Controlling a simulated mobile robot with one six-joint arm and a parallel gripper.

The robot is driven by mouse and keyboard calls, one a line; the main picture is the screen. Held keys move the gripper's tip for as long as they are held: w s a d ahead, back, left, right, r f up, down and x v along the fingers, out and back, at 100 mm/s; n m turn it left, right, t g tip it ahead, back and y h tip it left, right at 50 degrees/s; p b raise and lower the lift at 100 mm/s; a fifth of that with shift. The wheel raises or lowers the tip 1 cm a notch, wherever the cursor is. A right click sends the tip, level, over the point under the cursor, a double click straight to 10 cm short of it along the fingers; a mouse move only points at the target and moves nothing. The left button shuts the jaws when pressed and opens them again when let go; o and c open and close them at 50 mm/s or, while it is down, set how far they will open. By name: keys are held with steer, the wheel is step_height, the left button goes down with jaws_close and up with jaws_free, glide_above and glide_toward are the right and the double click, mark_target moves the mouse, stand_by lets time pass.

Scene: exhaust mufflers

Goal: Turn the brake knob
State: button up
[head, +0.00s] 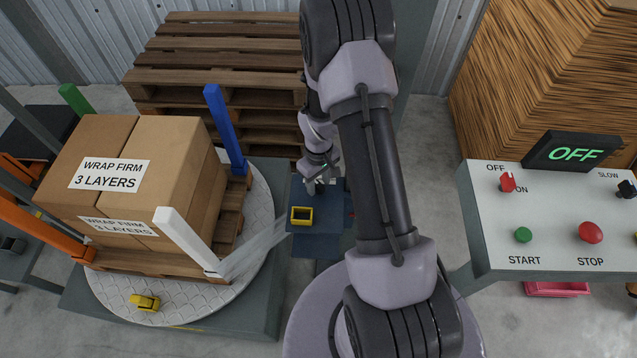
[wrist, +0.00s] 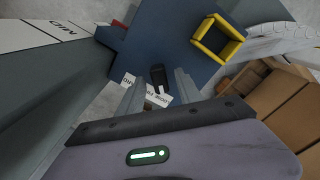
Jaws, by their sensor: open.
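The brake knob appears to be the small black knob (wrist: 158,76) on a blue carriage (wrist: 165,45), seen in the wrist view. A white label (wrist: 150,94) with upside-down print lies by it, partly covered by my gripper. My gripper (wrist: 158,82) is open, with one finger on each side of the knob in that view. I cannot tell whether the fingers touch it or how far above it they are. In the head view my gripper (head: 319,182) is over the blue carriage (head: 325,213), and the knob is hard to make out there.
A yellow-framed opening (head: 302,216) stands on the carriage near my gripper. A control panel (head: 555,235) with an OFF display (head: 573,154) stands at right. Wooden pallets (head: 220,60) are behind.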

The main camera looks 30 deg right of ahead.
jaws_close()
stand_by(0.3)
steer(key=m+b, duration=0.1)
steer(key=m, duration=0.3)
steer(key=shift+m+b, duration=0.3)
steer(key=shift+b, duration=0.05)
steer(key=shift+m+b, duration=0.6)
steer(key=shift+m, duration=1.5)
jaws_free()
